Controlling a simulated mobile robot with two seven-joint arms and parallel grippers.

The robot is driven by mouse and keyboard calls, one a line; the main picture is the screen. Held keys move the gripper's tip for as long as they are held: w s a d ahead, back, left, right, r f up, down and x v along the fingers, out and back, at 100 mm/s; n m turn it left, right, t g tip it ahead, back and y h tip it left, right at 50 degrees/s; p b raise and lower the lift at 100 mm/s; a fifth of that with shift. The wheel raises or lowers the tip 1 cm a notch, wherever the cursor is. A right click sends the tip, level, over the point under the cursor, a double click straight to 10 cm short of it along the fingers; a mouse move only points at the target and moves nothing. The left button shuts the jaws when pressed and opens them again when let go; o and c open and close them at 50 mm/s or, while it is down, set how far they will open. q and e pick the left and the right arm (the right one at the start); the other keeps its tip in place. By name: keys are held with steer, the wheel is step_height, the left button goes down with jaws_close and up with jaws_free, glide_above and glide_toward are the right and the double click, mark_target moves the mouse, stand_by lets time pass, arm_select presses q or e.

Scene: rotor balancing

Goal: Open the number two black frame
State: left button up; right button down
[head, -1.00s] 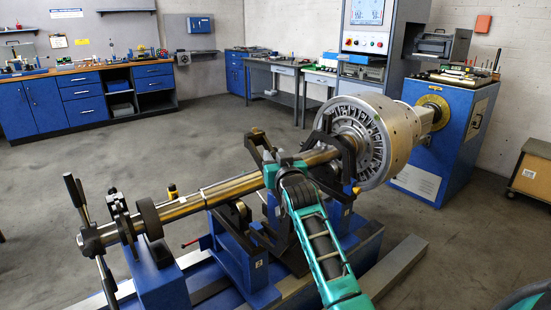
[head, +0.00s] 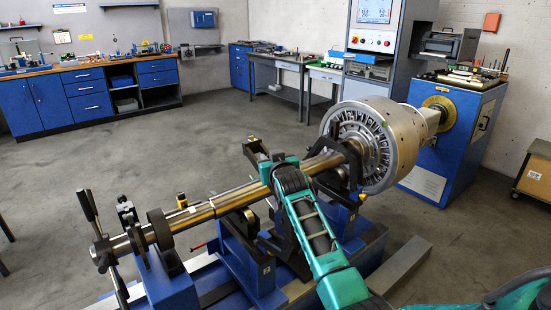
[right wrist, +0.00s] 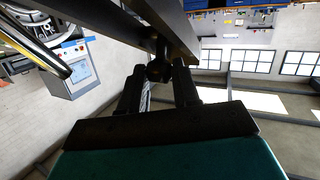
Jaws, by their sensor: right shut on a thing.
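A black frame (head: 251,149) sits above the blue stand with a numbered label (head: 266,270), which appears to read 2. The frame stands raised and tilted beside the steel shaft (head: 236,200). My right arm reaches to it from the lower right and hides part of it. In the right wrist view, my right gripper (right wrist: 158,76) is shut on a dark knob (right wrist: 158,66) below the frame's thick black bar (right wrist: 112,24). In the head view my right gripper is mostly hidden behind my arm. My left gripper is not in view.
A silver rotor (head: 375,145) is at the shaft's far end, beside another black frame (head: 355,165) around the shaft. A blue machine (head: 455,150) stands behind it. A black lever (head: 88,212) rises at the near shaft end. The floor to the left is clear.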

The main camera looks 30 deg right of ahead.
steer(key=shift+w+r, duration=0.1)
steer(key=shift+r, duration=0.05)
steer(key=c, duration=0.8)
jaws_free()
steer(key=shift+c, duration=0.2)
steer(key=shift+s+a, duration=0.1)
steer(key=shift+s, duration=0.1)
steer(key=p+v, duration=0.1)
steer(key=v, duration=1.1)
steer(key=shift+s, duration=0.3)
steer(key=shift+a, duration=0.1)
